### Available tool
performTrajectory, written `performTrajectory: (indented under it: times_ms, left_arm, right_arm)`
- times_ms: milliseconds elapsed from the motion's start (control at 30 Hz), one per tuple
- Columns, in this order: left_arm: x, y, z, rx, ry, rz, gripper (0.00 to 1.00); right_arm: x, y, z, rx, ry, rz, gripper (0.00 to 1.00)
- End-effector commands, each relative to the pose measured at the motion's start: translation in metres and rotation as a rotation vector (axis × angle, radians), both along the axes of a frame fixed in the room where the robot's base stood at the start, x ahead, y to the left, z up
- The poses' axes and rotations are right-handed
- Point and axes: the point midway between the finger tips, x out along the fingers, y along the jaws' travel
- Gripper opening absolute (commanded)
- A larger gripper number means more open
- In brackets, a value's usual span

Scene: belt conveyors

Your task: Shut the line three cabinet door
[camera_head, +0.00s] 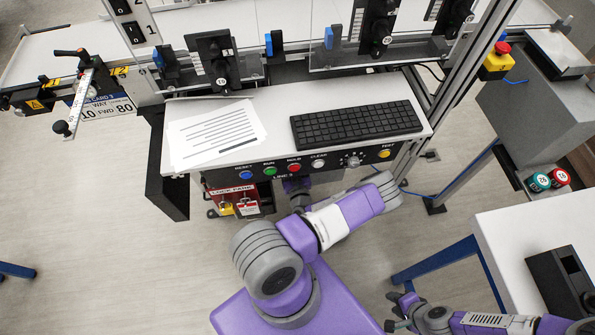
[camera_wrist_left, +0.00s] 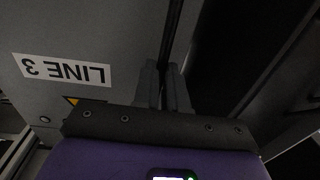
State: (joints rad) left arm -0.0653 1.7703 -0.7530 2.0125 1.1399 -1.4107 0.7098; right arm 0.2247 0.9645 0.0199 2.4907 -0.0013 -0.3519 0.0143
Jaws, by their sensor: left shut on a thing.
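The line three cabinet door (camera_wrist_left: 85,35) is a grey panel with an upside-down LINE 3 label in the left wrist view. My left gripper (camera_wrist_left: 165,88) is shut on its edge, beside a dark gap. In the head view my left arm reaches under the front of the LINE 3 control panel (camera_head: 300,168); its fingertips and the door are hidden there. My right gripper (camera_head: 391,312) is low at the right in the head view, its fingers spread and empty, away from the cabinet.
A keyboard (camera_head: 356,123) and paper sheets (camera_head: 214,133) lie on the desk above the panel. A red lockout board (camera_head: 236,200) hangs under it. A black panel (camera_head: 168,172) stands at the left. A white table (camera_head: 505,245) is at the right. The lower-left floor is mostly clear.

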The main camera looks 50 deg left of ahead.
Motion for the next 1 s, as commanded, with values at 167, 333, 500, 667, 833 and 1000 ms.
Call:
performTrajectory:
  times_ms: [167, 333, 500, 667, 833, 1000]
  left_arm:
    - [-0.005, 0.011, -0.001, -0.002, 0.005, 0.019, 0.00]
    - [-0.005, 0.015, 0.000, 0.001, 0.004, 0.022, 0.00]
    - [-0.005, 0.016, 0.001, 0.003, 0.003, 0.023, 0.00]
    - [-0.004, 0.015, 0.001, 0.003, 0.003, 0.022, 0.24]
    - [-0.002, 0.012, 0.000, 0.001, 0.003, 0.015, 0.37]
    - [-0.001, 0.009, 0.000, -0.001, 0.004, 0.010, 0.37]
  right_arm:
    - [0.000, 0.000, -0.001, 0.000, 0.000, 0.000, 0.37]
    - [0.000, 0.000, -0.001, 0.000, 0.000, 0.000, 0.37]
    - [0.000, 0.000, -0.001, 0.000, 0.000, 0.000, 0.37]
    - [0.000, 0.000, -0.001, 0.000, 0.000, 0.000, 0.37]
    - [0.000, 0.000, -0.001, 0.000, 0.000, 0.000, 0.37]
    - [0.000, 0.000, -0.001, 0.000, 0.000, 0.000, 0.37]
